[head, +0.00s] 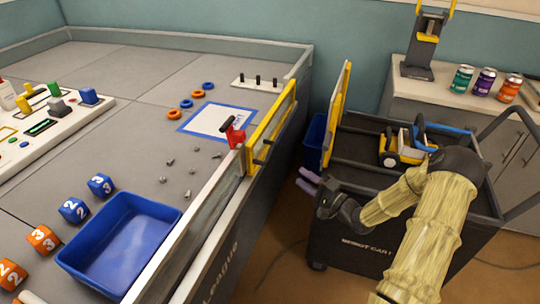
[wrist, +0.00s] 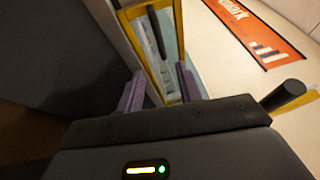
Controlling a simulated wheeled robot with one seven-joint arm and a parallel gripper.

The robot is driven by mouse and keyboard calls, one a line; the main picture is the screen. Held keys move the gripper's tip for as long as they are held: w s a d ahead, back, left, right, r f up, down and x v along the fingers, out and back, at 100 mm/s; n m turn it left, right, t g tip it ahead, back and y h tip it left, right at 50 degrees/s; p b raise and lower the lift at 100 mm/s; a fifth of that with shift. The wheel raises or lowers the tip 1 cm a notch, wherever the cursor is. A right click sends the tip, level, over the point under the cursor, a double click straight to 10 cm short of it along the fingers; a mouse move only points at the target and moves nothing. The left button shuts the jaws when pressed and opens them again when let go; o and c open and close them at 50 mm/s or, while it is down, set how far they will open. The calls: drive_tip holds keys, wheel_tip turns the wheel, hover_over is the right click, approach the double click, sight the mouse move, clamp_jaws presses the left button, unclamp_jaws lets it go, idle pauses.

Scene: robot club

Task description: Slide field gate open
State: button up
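The field gate (head: 270,125) is a yellow-framed panel in the right wall of the grey field. It stands upright in line with the wall, with a dark bar handle (head: 262,152) on its outer face. A red latch-like part (head: 233,134) sits at its near end. My gripper (head: 307,181) is outside the field, right of the gate and apart from it. Its two purple fingers are spread and empty. In the wrist view, my open gripper (wrist: 160,90) faces a yellow frame (wrist: 163,85) with a dark bar; I cannot tell for certain which part this is.
A blue tray (head: 120,240) and numbered cubes lie inside the field. A dark cart (head: 350,240) stands right of my gripper, with an upright yellow-edged panel (head: 337,100) near its left side. A blue bin (head: 314,140) is behind. A narrow floor gap separates field and cart.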

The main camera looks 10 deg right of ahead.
sight(270, 152)
drive_tip(key=b+x, duration=0.3)
drive_tip(key=x, duration=1.2)
drive_tip(key=shift+w+a, duration=0.1)
drive_tip(key=shift+w, duration=0.1)
drive_tip(key=shift+c, duration=0.5)
clamp_jaws()
